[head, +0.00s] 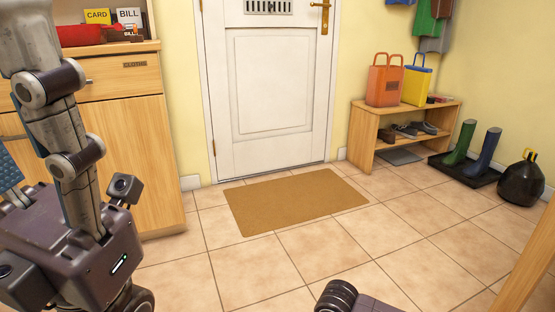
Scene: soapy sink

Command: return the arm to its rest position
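Grey jointed arm links (75,150) come down the left side of the head view and meet a dark boxy body (95,260) with a small green light. A dark rounded arm part (340,297) shows at the bottom edge, right of the middle. I see no fingertips of either gripper, so whether they hold anything is hidden. No sink shows in this view.
A wooden cabinet (150,130) with a red dish (80,36) on top stands close at the left. A brown doormat (295,200) lies before a white door (270,95). A shoe bench (362,130), boots (485,150) and a black bag (521,183) are at the right. Middle floor is clear.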

